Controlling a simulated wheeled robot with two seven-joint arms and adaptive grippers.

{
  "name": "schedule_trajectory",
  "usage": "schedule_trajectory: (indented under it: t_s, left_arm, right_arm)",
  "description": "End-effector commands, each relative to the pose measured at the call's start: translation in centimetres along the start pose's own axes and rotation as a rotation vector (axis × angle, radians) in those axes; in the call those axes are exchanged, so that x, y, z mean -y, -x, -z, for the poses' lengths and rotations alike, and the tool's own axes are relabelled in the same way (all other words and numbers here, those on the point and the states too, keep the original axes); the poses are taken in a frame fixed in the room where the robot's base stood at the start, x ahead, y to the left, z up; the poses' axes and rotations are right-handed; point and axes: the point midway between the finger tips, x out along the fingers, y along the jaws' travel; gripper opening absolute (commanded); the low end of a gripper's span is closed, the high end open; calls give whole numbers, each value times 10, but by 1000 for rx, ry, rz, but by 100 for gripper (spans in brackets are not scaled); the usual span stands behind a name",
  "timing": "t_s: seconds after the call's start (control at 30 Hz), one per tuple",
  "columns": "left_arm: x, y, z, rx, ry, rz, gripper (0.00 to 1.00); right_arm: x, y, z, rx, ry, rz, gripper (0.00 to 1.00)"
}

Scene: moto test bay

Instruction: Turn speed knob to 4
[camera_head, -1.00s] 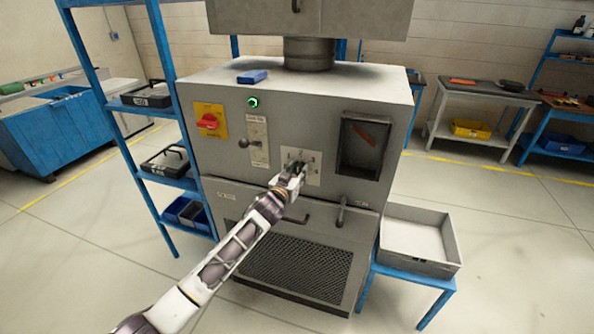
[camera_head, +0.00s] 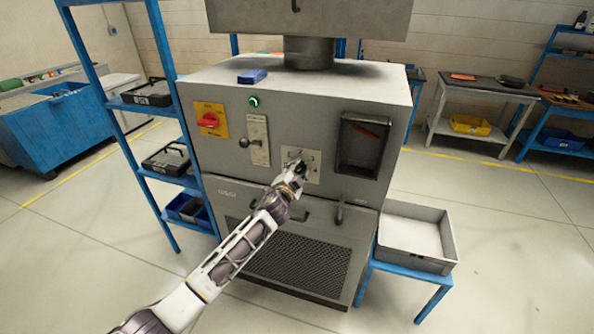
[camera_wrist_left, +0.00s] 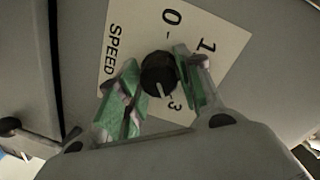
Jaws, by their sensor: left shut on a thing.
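The speed knob (camera_wrist_left: 158,74) is a dark round knob on a pale plate (camera_wrist_left: 205,25) marked SPEED, with the figures 0, 1 and 3 readable in the left wrist view. A short white mark on the knob's face points down the picture, close to the 3. The 4 is not readable. My left gripper (camera_wrist_left: 160,82) has its green-padded fingers on either side of the knob and is shut on it. In the head view the left gripper (camera_head: 298,172) reaches the plate on the machine's front and hides the knob. My right gripper is out of view.
The grey machine (camera_head: 230,170) also carries a red switch (camera_head: 208,120) on a yellow plate, a lever (camera_head: 244,142), a green-lit button (camera_head: 253,101) and a dark recess (camera_head: 362,145). A grey tray (camera_head: 415,235) stands at right. Floor right of it is clear.

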Motion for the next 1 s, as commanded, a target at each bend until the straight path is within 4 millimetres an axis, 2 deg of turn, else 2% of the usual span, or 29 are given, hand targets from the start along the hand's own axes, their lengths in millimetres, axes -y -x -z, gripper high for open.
schedule_trajectory:
  t_s: [0.6, 1.0]
  left_arm:
    - [-1, 0, 1, 39, -577, 43, 12]
    - [-2, 0, 0, 55, -810, 60, 12]
  right_arm:
    - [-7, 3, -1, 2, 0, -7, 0]
    - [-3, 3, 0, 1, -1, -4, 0]
